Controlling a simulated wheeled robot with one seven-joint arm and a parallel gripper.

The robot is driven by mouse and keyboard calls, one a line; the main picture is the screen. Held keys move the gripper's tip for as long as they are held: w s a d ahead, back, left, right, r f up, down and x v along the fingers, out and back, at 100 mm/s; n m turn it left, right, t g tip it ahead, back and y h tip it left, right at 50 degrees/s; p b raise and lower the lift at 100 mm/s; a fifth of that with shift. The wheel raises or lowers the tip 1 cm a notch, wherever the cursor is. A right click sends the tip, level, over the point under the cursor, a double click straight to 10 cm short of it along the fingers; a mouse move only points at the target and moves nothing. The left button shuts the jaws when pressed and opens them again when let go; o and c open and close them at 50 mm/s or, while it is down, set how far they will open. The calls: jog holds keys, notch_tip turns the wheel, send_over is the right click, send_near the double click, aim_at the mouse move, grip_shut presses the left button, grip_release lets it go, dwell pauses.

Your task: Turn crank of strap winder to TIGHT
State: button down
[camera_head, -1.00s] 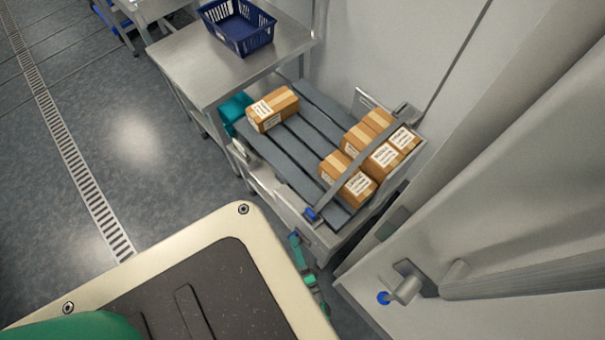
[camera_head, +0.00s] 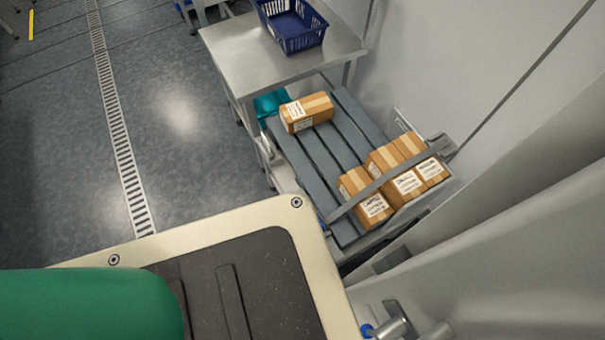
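A grey strap (camera_head: 382,184) runs across several brown cartons (camera_head: 410,183) on the slatted grey pallet deck (camera_head: 318,152). Its far end meets a grey metal fitting (camera_head: 440,145) by the wall. Its near end drops to the front edge of the deck, by the corner of my own body. No winder crank or TIGHT mark can be made out there; my body's cream-edged top may hide it. My gripper is not in view. Only a green part of my arm shows at the lower left.
One carton (camera_head: 306,112) lies apart at the deck's far left. A steel table (camera_head: 240,62) with a blue basket (camera_head: 292,27) stands behind. A pale wall and a metal handle with a blue end (camera_head: 392,322) close off the right. Open floor (camera_head: 165,130) lies left.

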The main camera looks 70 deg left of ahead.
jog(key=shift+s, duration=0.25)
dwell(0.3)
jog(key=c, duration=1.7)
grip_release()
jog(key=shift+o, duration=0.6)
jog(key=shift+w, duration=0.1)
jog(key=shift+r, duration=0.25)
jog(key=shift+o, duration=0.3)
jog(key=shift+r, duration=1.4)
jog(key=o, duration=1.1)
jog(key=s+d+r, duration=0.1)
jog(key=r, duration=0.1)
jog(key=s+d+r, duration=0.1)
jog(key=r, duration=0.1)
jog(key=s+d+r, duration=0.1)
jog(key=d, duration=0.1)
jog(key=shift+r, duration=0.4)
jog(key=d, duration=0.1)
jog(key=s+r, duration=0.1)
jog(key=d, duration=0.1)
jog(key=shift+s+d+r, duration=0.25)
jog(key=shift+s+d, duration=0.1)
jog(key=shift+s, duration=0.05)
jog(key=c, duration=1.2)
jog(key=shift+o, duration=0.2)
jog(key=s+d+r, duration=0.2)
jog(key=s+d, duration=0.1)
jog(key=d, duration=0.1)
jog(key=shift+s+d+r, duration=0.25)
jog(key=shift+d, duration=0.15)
